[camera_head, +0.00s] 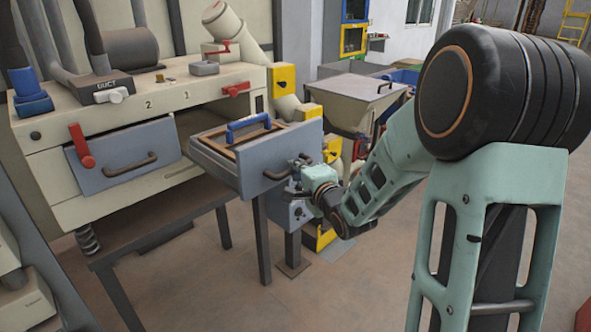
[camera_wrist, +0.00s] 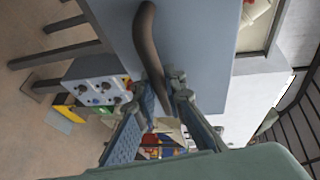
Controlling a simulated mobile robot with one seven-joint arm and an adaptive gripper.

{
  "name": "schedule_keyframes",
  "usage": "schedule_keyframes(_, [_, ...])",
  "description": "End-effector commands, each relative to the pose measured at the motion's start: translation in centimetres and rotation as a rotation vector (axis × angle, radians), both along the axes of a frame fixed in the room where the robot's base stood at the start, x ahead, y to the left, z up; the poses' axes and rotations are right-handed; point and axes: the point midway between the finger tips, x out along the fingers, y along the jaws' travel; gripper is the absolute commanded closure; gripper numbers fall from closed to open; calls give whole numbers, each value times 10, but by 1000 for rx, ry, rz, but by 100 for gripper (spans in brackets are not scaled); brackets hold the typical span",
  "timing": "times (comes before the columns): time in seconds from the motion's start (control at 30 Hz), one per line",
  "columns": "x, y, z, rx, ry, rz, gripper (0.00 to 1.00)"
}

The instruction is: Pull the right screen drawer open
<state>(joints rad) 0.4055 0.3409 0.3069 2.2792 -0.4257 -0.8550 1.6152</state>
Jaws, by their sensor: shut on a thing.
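The right screen drawer (camera_head: 252,158) has a grey-blue front and stands well out of the cream machine, with its inside and a wooden-edged screen showing from above. A blue handle (camera_head: 248,127) sits on top of the screen. My gripper (camera_head: 299,182) is at the dark bar handle (camera_head: 283,171) on the drawer's front. In the wrist view the bar handle (camera_wrist: 148,40) runs between the two fingers of my gripper (camera_wrist: 163,90), which is shut on it. The fingers hide part of the handle in the head view.
The left drawer (camera_head: 105,180) is in its slot, with a red lever (camera_head: 82,147) at its left. Another red lever (camera_head: 236,89) is above the right slot. A control box (camera_head: 290,214) stands below the drawer, and a grey hopper (camera_head: 352,100) stands behind it.

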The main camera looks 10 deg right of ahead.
Motion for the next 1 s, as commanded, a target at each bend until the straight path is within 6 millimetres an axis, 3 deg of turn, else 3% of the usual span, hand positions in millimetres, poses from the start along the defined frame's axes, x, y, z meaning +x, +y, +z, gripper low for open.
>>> schedule_keyframes(0.03, [0,0,-1,0,2,0,100])
schedule_keyframes(0.07, [0,0,-1,0,2,0,88])
schedule_keyframes(0.2, [0,0,-1,0,1,0,72])
schedule_keyframes(0.57, [-4,-1,1,-1,0,-1,71])
schedule_keyframes(1.0, [-61,-15,12,-2,-1,-2,71])
